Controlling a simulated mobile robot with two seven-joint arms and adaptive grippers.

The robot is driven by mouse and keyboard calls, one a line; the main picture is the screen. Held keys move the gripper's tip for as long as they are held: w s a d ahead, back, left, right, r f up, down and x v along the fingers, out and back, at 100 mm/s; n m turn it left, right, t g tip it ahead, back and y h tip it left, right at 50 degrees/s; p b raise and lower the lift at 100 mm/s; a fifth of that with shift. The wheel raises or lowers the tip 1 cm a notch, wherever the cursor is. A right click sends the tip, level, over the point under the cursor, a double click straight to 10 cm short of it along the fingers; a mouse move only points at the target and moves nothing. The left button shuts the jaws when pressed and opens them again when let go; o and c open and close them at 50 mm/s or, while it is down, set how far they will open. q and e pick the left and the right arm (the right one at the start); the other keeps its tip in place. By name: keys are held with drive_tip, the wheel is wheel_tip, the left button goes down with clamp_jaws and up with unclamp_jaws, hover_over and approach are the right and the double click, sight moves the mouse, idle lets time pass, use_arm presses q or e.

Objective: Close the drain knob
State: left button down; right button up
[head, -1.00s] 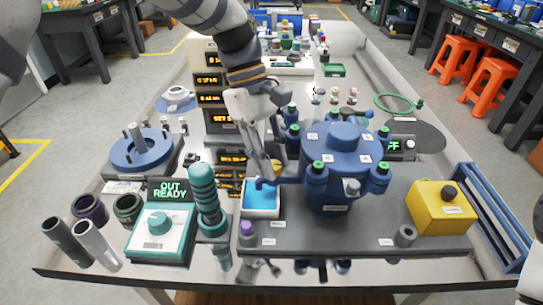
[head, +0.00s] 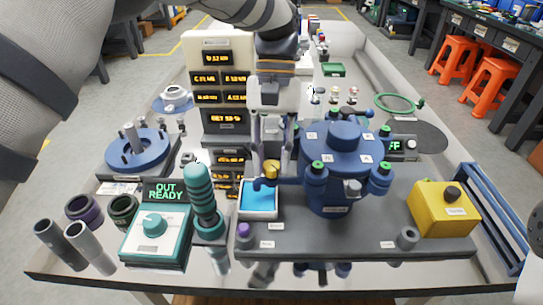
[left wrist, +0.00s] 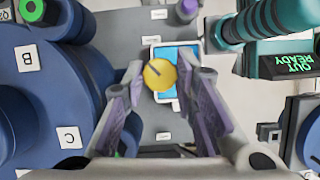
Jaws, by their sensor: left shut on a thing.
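The drain knob (head: 271,168) is a small yellow round knob on the left side of the blue vessel (head: 335,165), above a white tray of blue liquid (head: 259,200). It also shows in the left wrist view (left wrist: 160,79), with a dark line across its face. My left gripper (head: 271,166) comes down from above, its two fingers on either side of the knob and shut on it. In the left wrist view the fingers (left wrist: 160,75) flank the knob left and right. My right gripper is not in view.
A teal box with an "OUT READY" display (head: 165,190) and a teal ribbed cylinder (head: 199,187) stand left of the tray. A yellow box (head: 440,210) is at the right of the grey base. A panel tower with amber displays (head: 222,100) stands behind.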

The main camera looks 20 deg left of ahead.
use_arm(q)
drive_tip(key=m+y, duration=0.1)
drive_tip(key=m, duration=0.3)
drive_tip(key=shift+d+m+y, duration=0.15)
drive_tip(key=shift+m+y, duration=0.15)
drive_tip(key=shift+y, duration=0.1)
drive_tip(key=shift+m+t+y, duration=0.3)
drive_tip(key=shift+m+y, duration=0.3)
drive_tip(key=shift+m, duration=1.3)
drive_tip(key=c, duration=1.6)
unclamp_jaws()
drive_tip(key=shift+d, duration=0.1)
drive_tip(key=v, duration=0.7)
drive_tip(key=shift+w+d+r, duration=0.1)
drive_tip(key=shift+r, duration=0.15)
